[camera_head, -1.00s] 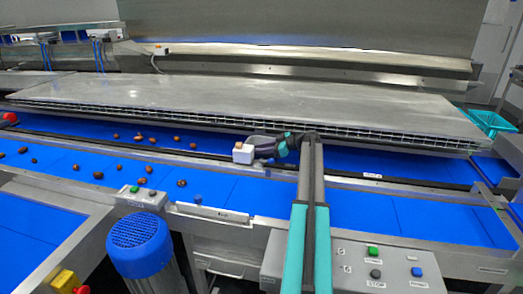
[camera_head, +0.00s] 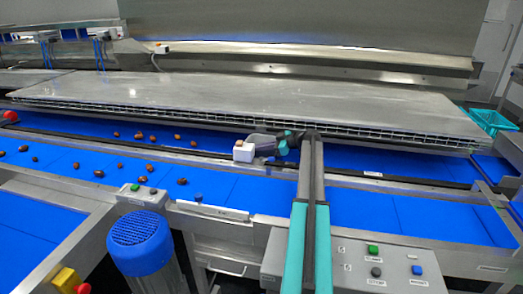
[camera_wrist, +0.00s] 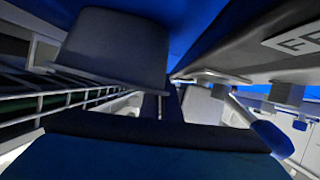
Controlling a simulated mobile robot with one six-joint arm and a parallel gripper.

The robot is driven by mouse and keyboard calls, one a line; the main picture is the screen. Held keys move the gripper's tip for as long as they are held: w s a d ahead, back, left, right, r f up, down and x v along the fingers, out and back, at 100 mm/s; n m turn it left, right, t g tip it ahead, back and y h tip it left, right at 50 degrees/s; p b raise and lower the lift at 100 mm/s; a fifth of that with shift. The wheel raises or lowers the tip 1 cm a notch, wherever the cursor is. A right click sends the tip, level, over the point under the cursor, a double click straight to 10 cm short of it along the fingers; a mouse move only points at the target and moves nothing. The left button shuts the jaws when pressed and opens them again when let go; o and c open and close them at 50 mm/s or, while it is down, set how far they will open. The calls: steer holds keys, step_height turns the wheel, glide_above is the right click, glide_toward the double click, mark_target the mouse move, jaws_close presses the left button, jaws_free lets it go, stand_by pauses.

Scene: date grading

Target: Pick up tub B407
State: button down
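A small white tub (camera_head: 243,155) stands on the far belt's near side in the head view, with something brown at its top; no B407 marking is readable. My gripper (camera_head: 264,146) is close beside it on the right, low under the metal deck's front edge. Its fingertips cannot be made out there. In the wrist view, which looks upside down, a pale grey tub (camera_wrist: 115,50) hangs from the blue surface at the top. A dark bar crosses the bottom of that view. No finger is seen closed on the tub.
A wide metal deck (camera_head: 240,95) with a wire grid edge overhangs the far belt. Loose dates (camera_head: 182,181) lie on the blue belts to the left. A blue motor (camera_head: 140,240) and a button panel (camera_head: 390,262) stand in front. A teal crate (camera_head: 492,120) is at far right.

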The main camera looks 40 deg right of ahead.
step_height(320, 180, up, 18)
steer(key=b, duration=0.4)
stand_by(0.5)
